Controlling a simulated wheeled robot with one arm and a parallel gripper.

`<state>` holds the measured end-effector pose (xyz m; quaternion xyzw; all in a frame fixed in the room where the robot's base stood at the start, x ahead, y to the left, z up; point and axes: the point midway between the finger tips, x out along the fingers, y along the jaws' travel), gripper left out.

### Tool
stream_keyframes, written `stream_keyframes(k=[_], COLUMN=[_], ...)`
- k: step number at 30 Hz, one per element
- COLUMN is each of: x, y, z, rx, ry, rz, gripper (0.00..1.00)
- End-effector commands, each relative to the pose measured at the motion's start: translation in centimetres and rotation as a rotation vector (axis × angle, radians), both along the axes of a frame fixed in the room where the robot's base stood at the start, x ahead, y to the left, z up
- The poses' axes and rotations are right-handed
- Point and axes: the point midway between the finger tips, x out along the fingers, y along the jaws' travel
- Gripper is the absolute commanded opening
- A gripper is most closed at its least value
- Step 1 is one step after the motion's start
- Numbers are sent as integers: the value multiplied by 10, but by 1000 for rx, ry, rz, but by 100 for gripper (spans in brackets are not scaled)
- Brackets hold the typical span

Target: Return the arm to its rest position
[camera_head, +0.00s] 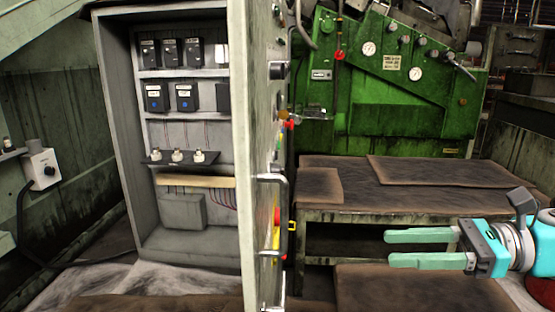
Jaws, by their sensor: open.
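My gripper (405,248) is at the lower right of the head view. Its two teal fingers point left and are spread apart, with nothing between them.
An open electrical cabinet (187,226) stands at the left, its door (252,70) swung toward me with a handle (287,215). A low workbench (335,216) with brown sheets stands before the green machine (385,105). A switch box (42,168) is at the far left.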

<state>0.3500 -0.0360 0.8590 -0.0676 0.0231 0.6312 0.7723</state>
Motion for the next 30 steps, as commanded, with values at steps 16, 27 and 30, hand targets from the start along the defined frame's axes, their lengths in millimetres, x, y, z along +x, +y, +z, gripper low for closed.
stream_keyframes(k=[16,27,30], x=[-72,-149,-154], y=[118,55,41], z=[-139,-239,-244], rx=[-654,-1113,-1148], ry=[-360,-792,-838], rz=[553,1308,1402], gripper=[47,47,47])
